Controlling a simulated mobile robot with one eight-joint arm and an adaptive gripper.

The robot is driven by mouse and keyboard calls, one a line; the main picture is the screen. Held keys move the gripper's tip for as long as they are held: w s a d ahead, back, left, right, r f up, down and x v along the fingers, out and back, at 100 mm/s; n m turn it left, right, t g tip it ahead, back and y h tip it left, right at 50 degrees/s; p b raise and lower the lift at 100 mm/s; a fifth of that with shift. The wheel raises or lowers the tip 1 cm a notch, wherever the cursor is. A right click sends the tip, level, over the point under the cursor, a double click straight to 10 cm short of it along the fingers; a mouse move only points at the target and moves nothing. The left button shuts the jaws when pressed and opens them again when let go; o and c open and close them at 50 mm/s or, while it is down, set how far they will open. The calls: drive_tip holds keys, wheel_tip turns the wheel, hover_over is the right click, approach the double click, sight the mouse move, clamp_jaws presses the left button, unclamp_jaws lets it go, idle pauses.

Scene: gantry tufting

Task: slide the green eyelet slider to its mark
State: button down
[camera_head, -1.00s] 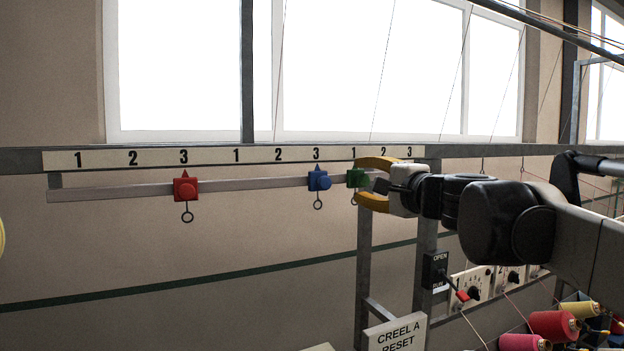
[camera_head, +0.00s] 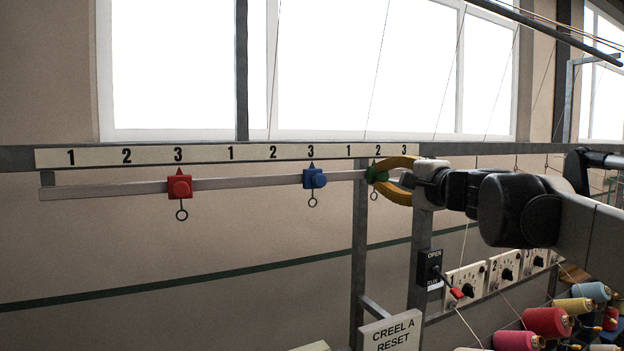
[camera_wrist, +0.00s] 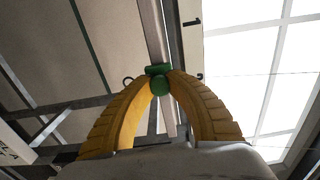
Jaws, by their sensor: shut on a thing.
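The green eyelet slider (camera_head: 376,174) sits on the rail (camera_head: 245,183), with its pointer just under the 2 of the rightmost 1-2-3 group on the number strip (camera_head: 330,152). Its ring hangs below the rail. My gripper (camera_head: 384,178) reaches in from the right, its yellow fingers shut on the slider. In the wrist view the green slider (camera_wrist: 159,80) shows between the two fingertips. The fingers partly hide the slider's right side and the rail's right end in the head view.
A blue slider (camera_head: 314,178) sits under the middle group's 3, and a red slider (camera_head: 180,187) under the left group's 3. Below are an OPEN/RUN switch box (camera_head: 430,266), numbered dial panels (camera_head: 466,282), a CREEL A RESET sign (camera_head: 391,334) and several yarn cones (camera_head: 547,322).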

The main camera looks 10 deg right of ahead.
drive_tip(key=w+d, duration=0.3)
drive_tip(key=d, duration=0.6)
drive_tip(key=shift+d, duration=0.1)
drive_tip(key=c, duration=1.4)
unclamp_jaws()
drive_tip(key=shift+o, duration=0.9)
drive_tip(key=shift+d, duration=0.25)
drive_tip(key=shift+a, duration=0.1)
drive_tip(key=v, duration=1.2)
